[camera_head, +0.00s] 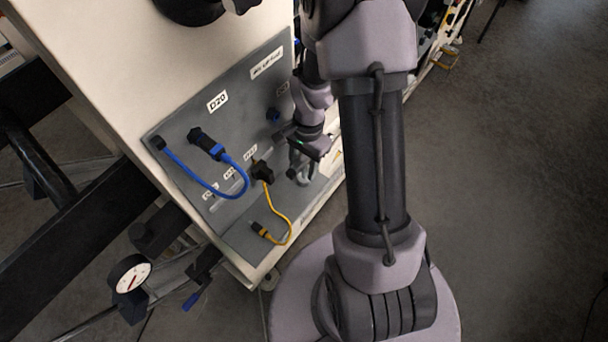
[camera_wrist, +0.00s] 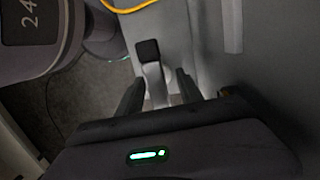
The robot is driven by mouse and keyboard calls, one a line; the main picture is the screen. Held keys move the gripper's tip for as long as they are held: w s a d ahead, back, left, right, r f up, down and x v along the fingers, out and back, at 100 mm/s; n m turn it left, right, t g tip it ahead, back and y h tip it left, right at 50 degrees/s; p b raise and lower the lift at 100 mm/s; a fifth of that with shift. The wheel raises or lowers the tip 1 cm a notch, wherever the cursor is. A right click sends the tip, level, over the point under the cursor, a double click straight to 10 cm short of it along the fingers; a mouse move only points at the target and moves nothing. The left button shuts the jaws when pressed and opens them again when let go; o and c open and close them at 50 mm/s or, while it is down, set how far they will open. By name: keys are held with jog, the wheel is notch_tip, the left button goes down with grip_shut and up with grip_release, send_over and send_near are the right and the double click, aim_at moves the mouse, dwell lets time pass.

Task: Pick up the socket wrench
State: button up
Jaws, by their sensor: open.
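In the wrist view, a light grey metal piece with a black square end (camera_wrist: 153,74) stands between my fingers. It looks like the socket wrench, but its full shape is hidden by my gripper body. My gripper (camera_wrist: 160,77) is open, with one dark finger on each side of the grey shank. I see no clear contact between the fingers and the shank. In the head view my gripper (camera_head: 298,158) is low in front of the right part of the grey panel. The wrench cannot be made out clearly there.
The grey panel (camera_head: 190,125) carries a blue cable (camera_head: 195,178) and a yellow cable (camera_head: 289,222), left of my gripper. The yellow cable (camera_wrist: 130,9) shows at the top of the wrist view. A round gauge (camera_head: 131,275) is at lower left. Open floor lies to the right.

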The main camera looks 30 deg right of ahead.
grip_shut()
jog(key=shift+r, duration=0.1)
